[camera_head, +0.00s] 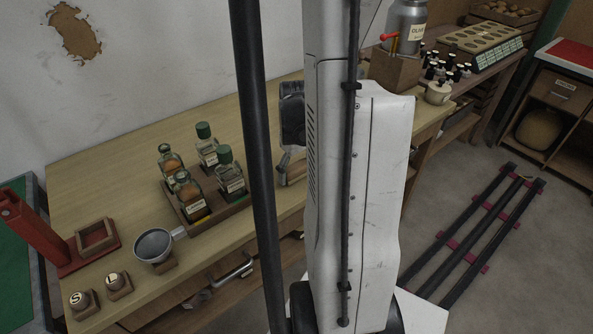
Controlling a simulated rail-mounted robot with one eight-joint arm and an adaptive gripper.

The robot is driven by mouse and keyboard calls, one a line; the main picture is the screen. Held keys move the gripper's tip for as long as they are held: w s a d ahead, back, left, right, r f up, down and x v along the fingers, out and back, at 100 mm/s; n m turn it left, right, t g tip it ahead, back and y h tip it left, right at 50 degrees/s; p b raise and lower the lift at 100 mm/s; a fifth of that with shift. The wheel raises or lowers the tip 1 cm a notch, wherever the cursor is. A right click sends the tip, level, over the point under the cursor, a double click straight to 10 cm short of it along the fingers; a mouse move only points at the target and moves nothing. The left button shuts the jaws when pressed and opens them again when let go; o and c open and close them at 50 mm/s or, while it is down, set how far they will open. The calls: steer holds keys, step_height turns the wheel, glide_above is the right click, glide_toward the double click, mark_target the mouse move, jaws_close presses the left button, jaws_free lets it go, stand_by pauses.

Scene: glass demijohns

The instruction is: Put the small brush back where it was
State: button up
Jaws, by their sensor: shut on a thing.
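My gripper (286,158) shows only in part, over the right part of the wooden workbench (120,165). My white arm and a dark post cover much of that area. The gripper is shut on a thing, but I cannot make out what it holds. I cannot pick out the small brush anywhere in this view. A low wooden piece (296,172) shows under the gripper, partly behind my arm; I cannot tell whether they touch.
A wooden tray (222,212) holds several green-capped bottles (228,170). A metal strainer (154,246), knobs marked S (80,299) and L (118,282), and a red stand (36,230) are at the front left. A small pot (438,92) stands at the right. The back left bench is clear.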

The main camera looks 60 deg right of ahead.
mark_target(296, 166)
steer(key=shift+f, duration=0.15)
steer(key=o, duration=1.2)
step_height(296, 166, up, 12)
steer(key=shift+r+p, duration=0.2)
steer(key=shift+p, duration=0.9)
steer(key=shift+a, duration=0.1)
